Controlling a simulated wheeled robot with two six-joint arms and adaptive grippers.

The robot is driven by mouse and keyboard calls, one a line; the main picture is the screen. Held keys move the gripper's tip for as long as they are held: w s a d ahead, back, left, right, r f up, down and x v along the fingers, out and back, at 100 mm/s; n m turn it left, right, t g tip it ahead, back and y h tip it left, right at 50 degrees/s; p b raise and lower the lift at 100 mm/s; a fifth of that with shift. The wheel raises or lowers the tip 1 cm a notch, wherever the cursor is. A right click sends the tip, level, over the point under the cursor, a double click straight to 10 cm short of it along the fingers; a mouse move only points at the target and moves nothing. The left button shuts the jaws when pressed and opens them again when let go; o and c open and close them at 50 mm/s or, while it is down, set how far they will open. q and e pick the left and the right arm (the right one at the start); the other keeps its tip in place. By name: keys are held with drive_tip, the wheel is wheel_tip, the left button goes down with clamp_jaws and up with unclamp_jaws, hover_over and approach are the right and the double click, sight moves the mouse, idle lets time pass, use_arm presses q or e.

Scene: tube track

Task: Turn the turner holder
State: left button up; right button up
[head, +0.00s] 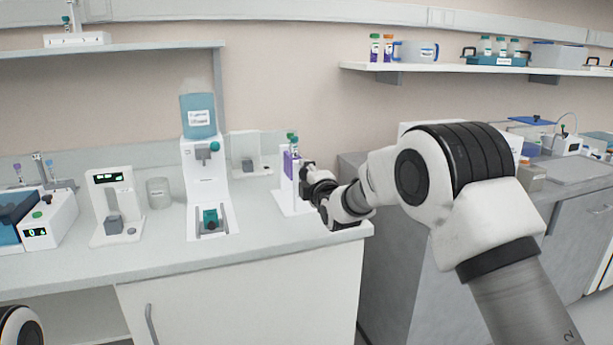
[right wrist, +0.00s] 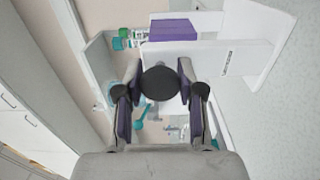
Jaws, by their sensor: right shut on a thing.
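The turner holder is a purple block (head: 291,164) on a white stand (head: 284,196) near the right end of the left counter. A tube with a green cap shows at its top. In the right wrist view the purple block (right wrist: 173,30) lies past my fingers, with green caps (right wrist: 120,40) at its left. My right gripper (head: 305,175) is at the right side of the stand. In the right wrist view my right gripper (right wrist: 160,76) is shut on a round black knob (right wrist: 160,84). My left gripper is out of view.
On the same counter stand a dispenser with a blue tank (head: 198,115), a small device with a display (head: 112,200), a clear beaker (head: 159,193) and a white machine (head: 50,220) at the far left. The front strip of the counter is clear.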

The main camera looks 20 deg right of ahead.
idle(0.3)
drive_tip(key=o, duration=1.1)
drive_tip(key=shift+o, duration=0.2)
drive_tip(key=s, duration=1.2)
drive_tip(key=shift+d, duration=0.15)
